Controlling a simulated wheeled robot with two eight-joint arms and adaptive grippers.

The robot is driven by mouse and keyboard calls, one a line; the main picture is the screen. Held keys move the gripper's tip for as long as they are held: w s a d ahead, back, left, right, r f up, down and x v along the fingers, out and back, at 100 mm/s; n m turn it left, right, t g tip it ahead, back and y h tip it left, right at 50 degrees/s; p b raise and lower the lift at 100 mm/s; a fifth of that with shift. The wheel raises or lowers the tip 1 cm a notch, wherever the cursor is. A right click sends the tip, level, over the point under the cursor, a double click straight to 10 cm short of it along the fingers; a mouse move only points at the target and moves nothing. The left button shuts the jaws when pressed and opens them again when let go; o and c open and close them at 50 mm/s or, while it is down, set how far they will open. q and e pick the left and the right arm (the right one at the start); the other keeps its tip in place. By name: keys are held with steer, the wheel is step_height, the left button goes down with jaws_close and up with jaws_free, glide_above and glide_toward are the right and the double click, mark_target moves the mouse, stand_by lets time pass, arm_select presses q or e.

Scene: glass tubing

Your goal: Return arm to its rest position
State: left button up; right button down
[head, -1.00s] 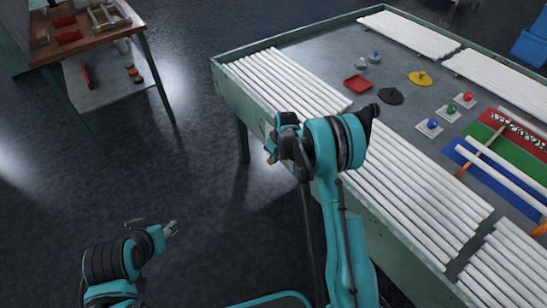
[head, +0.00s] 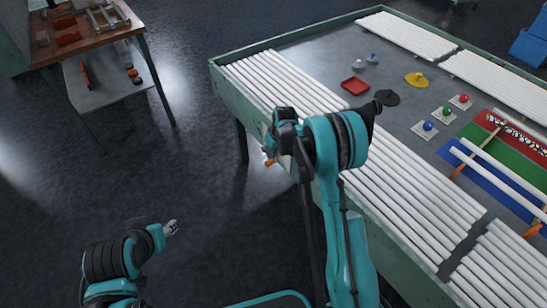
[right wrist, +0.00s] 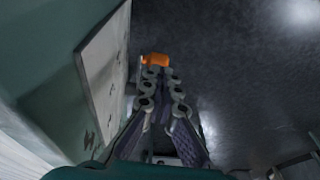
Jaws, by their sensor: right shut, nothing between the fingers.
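My right arm (head: 345,225) is raised and folded in the middle of the head view, in front of the green-framed table. Its gripper is mostly hidden behind the wrist in the head view. In the right wrist view the right gripper (right wrist: 158,85) is shut, with nothing seen held, hanging over dark floor beside a pale panel. An orange piece (right wrist: 155,60) shows at its fingertips; I cannot tell what it belongs to. My left gripper (head: 172,227) is at the lower left of the head view, over bare floor and apart from any object; its fingers are too small to read.
A wooden bench (head: 90,45) stands at upper left. Floor between is clear.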

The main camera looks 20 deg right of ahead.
steer(key=s+d+r+p, duration=0.2)
steer(key=s+r, duration=0.4)
steer(key=s, duration=0.1)
steer(key=shift+d+r+p, duration=0.15)
steer(key=shift+d+p, duration=0.15)
steer(key=shift+d, duration=0.1)
steer(key=s+a+r+m+t, duration=0.1)
steer(key=s+r, duration=0.4)
steer(key=r, duration=0.3)
steer(key=s+a+r+m+t, duration=0.1)
steer(key=s+a+r, duration=0.1)
steer(key=s+r, duration=0.5)
steer(key=s+r+t, duration=0.1)
steer(key=s+r, duration=0.1)
steer(key=s, duration=0.4)
steer(key=s+a+r+m+t+h, duration=0.1)
steer(key=s+r, duration=0.1)
steer(key=s, duration=0.5)
steer(key=shift+a+m+t, duration=0.25)
steer(key=shift+m+t, duration=0.05)
steer(key=shift+t, duration=0.1)
